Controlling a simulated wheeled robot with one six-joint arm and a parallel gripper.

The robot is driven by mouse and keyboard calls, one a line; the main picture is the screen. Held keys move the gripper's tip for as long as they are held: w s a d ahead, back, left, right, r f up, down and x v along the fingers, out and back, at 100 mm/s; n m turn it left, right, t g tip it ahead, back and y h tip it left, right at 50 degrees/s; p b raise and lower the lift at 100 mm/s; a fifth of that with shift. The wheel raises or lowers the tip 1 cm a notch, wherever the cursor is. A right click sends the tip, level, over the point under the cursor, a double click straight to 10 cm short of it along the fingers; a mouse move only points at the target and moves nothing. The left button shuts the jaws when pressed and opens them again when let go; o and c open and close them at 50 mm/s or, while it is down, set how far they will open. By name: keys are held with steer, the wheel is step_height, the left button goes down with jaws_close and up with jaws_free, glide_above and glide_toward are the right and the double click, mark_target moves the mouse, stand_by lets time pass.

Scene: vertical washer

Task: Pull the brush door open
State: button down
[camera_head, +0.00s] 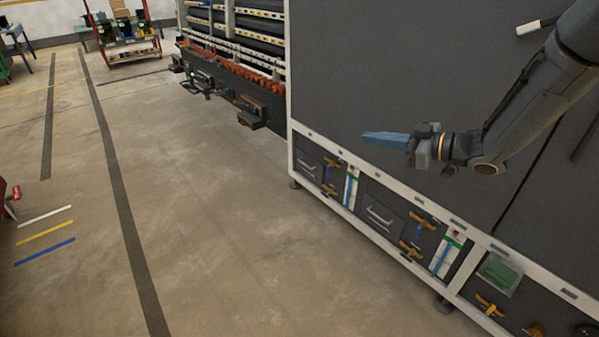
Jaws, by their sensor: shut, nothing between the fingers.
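The washer is a large dark cabinet with a pale frame (340,210) along its lower side. Two small dark panels are set low in it: one at the left (308,163) and one in the middle (378,212), each with a metal handle. Orange latches (424,221) sit beside them and look closed up. I cannot tell which panel is the brush door; none visibly stands open. My gripper (372,139) is shut and empty, its bluish fingers pointing left. In the picture it lies over the big dark upper panel (370,70), above the low panels, holding no handle.
A white bar handle (536,26) is on the upper panel at top right. A green-windowed box (499,274) is low at the right. Brush-like rollers and orange parts (250,82) line the machine further back.

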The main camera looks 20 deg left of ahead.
steer(key=s+a+f+n+g+y, duration=0.1)
steer(key=s+f+n+g, duration=0.3)
steer(key=s+g, duration=0.6)
steer(key=s+a+r+n+p, duration=0.1)
steer(key=s+a+p, duration=0.4)
steer(key=a, duration=0.8)
steer(key=shift+s+r, duration=0.2)
steer(key=shift+s, duration=0.1)
stand_by(0.6)
